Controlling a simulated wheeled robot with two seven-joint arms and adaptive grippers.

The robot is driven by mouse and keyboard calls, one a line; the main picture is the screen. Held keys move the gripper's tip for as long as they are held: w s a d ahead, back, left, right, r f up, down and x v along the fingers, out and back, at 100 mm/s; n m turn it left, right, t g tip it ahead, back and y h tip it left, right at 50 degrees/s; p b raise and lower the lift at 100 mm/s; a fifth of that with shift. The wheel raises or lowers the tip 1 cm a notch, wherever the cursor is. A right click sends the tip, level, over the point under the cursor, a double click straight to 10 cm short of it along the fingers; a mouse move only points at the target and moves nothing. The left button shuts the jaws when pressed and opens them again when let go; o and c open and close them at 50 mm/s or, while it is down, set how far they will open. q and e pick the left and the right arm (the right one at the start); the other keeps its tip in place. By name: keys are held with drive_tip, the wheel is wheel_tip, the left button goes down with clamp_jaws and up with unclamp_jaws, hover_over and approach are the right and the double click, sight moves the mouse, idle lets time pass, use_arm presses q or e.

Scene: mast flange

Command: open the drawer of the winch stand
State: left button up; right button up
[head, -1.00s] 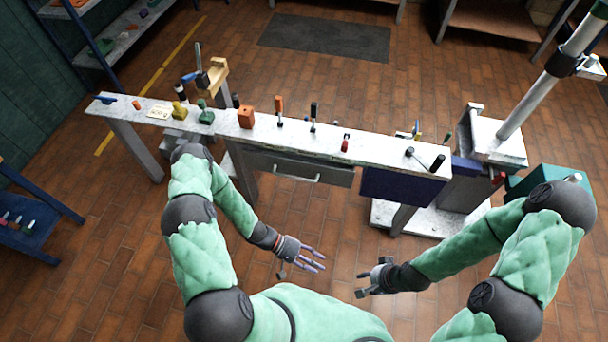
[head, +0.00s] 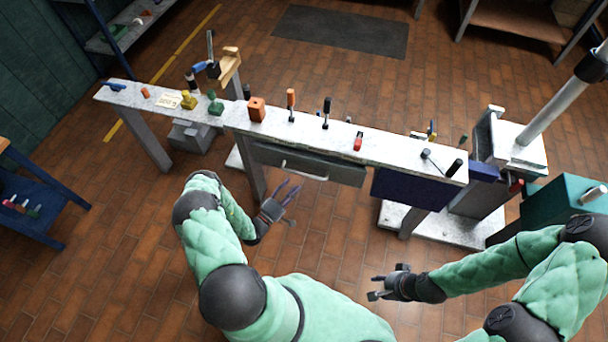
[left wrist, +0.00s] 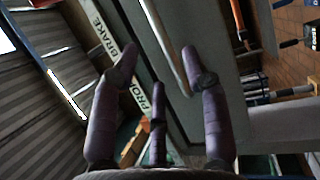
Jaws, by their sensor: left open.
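The winch stand is a long bench with a pale top (head: 190,108). Under its middle is a grey-green drawer (head: 338,172), which looks shut, with a pale bar handle (head: 303,172). My left gripper (head: 290,198) is open and empty, just below and in front of the handle, apart from it in the head view. In the left wrist view the handle (left wrist: 165,45) runs beyond and between the spread purple fingers (left wrist: 160,95) across the drawer front (left wrist: 212,85). My right gripper (head: 377,288) is open and empty, lower right, away from the bench.
Upright tools, an orange block (head: 257,109) and other small items stand on the bench top. A dark blue panel (head: 408,190) hangs right of the drawer. A bench leg (head: 254,165) is left of the drawer. The floor (head: 330,235) between my arms is clear.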

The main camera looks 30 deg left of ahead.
sight(303, 174)
use_arm(q)
drive_tip(key=b+x, duration=0.1)
drive_tip(key=x, duration=0.6)
drive_tip(key=shift+w+d+r+b, duration=0.1)
drive_tip(key=shift+w+b, duration=0.15)
drive_tip(key=shift+b, duration=0.1)
clamp_jaws()
drive_tip(key=shift+s, duration=0.1)
